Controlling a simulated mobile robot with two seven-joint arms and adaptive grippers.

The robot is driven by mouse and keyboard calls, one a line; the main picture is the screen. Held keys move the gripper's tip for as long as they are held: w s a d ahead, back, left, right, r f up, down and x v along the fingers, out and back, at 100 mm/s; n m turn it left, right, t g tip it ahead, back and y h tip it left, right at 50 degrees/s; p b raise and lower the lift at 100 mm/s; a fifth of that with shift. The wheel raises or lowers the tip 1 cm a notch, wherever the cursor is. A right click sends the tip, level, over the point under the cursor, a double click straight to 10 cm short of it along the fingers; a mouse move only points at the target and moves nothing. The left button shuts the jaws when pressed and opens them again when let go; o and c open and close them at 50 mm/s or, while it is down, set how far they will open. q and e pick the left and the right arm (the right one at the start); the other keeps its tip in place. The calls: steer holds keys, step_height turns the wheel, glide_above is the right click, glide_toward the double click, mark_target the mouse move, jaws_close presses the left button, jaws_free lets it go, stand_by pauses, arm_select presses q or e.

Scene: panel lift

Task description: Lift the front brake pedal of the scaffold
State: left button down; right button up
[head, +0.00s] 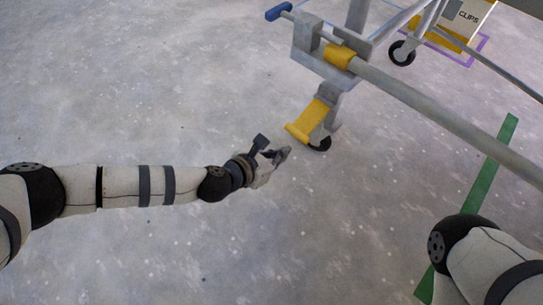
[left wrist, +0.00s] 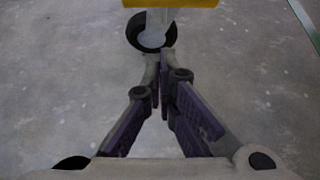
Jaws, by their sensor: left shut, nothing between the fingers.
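The yellow brake pedal (head: 310,119) slopes down from the caster at the scaffold's front corner. The caster's black wheel (head: 321,143) stands on the floor below it. In the left wrist view the pedal's yellow edge (left wrist: 170,3) shows at the top, with the caster wheel (left wrist: 151,32) under it. My left gripper (head: 287,153) is shut and empty, just left of and below the pedal's lower end, with a small gap seeming to lie between them. Its fingers meet in the left wrist view (left wrist: 163,55). My right gripper is out of the picture.
The scaffold's grey frame (head: 440,118) runs to the right, with a yellow clamp (head: 340,56) and a blue-ended bar (head: 279,11). Another caster (head: 402,53) stands behind. A yellow CLIPS box (head: 466,22) is at the back right. A green floor stripe (head: 490,165) lies right. Floor at left is clear.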

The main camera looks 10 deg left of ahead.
mark_target(309, 119)
arm_select(q)
steer(key=shift+w+d+r, duration=0.35)
steer(key=shift+w+r, duration=0.15)
steer(key=shift+r, duration=0.05)
steer(key=shift+w+d+r, duration=0.35)
steer(key=shift+w+r, duration=0.15)
steer(key=shift+r, duration=0.05)
steer(key=shift+r+p, duration=0.1)
steer(key=shift+p, duration=0.25)
